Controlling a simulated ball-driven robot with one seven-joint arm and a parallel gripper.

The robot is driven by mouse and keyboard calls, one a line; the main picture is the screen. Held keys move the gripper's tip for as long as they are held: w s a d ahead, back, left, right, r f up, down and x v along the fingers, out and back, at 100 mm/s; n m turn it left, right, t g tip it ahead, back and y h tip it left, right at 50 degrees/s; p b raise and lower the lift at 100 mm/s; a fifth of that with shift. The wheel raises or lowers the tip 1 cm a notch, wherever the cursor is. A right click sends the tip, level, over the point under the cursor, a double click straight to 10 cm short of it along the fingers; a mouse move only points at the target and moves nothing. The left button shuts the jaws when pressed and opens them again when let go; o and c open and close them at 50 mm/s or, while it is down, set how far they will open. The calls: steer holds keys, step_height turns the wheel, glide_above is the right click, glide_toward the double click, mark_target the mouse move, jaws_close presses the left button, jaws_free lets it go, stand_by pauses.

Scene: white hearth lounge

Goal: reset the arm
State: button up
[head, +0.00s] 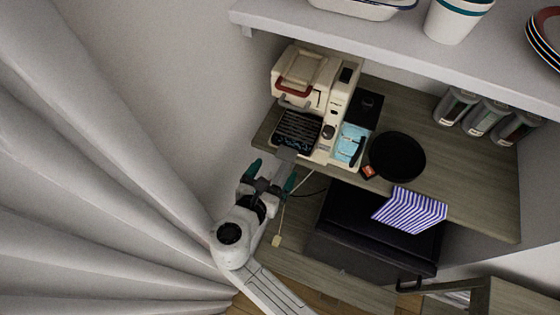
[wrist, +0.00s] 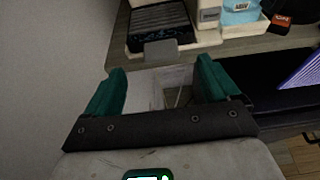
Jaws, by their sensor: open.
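My gripper (head: 272,178) is at the lower middle of the head view, just in front of the counter's left front edge. In the wrist view my gripper (wrist: 162,90) shows its two green fingers spread wide apart, with nothing held between them. The coffee machine (head: 312,98) stands on the counter beyond the gripper. Its slatted drip tray (wrist: 160,22) is straight ahead at the top of the wrist view, with a grey tab (wrist: 161,53) in front of it. The tab looks close to the fingertips in the picture, but I cannot tell the gap.
A wooden counter (head: 470,170) holds a black round pan (head: 397,156), a light-blue packet (head: 352,143), a small red-and-black item (head: 368,172) and several canisters (head: 486,116). A striped cloth (head: 410,210) hangs over the front edge. A white shelf (head: 330,35) is above; pale curtains (head: 100,150) are left.

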steer(key=shift+v, duration=2.05)
